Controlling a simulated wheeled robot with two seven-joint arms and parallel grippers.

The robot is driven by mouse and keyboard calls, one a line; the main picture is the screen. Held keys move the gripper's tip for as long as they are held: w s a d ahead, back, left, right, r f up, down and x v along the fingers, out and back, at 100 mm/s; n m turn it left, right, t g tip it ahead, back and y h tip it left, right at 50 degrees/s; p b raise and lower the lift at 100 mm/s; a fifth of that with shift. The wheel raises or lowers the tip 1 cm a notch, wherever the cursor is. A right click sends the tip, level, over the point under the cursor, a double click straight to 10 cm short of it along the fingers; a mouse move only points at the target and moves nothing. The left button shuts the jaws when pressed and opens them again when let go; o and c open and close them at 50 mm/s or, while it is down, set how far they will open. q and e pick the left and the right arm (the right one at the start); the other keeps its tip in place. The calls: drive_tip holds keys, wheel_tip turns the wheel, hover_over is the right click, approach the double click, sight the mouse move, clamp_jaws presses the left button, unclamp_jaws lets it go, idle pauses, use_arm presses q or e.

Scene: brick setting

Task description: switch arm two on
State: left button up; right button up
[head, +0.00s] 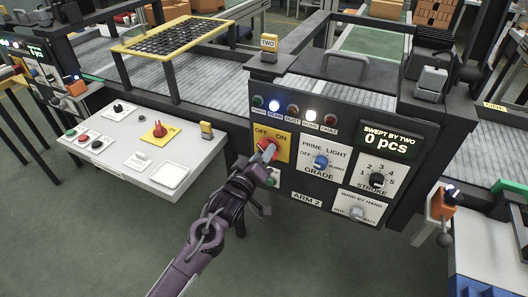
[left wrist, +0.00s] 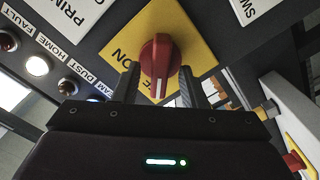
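The arm 2 panel (head: 309,178) carries a yellow switch plate (head: 283,142) marked OFF and ON. On it is a red rotary knob (head: 268,146), partly covered by my gripper in the head view. My left gripper (head: 268,155) is at this knob. In the left wrist view the knob (left wrist: 160,62) sits between my two fingertips (left wrist: 158,88), with small gaps on both sides, so the gripper looks open around it. The knob's white line points down in that view, not at the ON word (left wrist: 120,57). My right gripper is not in view.
The panel also has a blue grade knob (head: 321,162), a black stroke knob (head: 377,179), a hand-wind knob (head: 358,213) and a display (head: 387,140) reading 0 pcs. The BEAM and HOME lamps are lit. A white control desk (head: 190,152) with another red switch (head: 158,130) stands left.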

use_arm(q)
drive_tip(key=shift+w+d, duration=0.2)
drive_tip(key=shift+w, duration=0.2)
drive_tip(key=shift+c, duration=0.5)
clamp_jaws()
drive_tip(key=shift+m, duration=0.4)
drive_tip(key=shift+s+d+m+p, duration=0.1)
drive_tip(key=shift+m+p, duration=0.5)
drive_tip(key=shift+m, duration=3.7)
drive_tip(key=shift+s+d+m+p, duration=0.1)
drive_tip(key=shift+m+p, duration=0.45)
drive_tip(key=shift+m, duration=3.75)
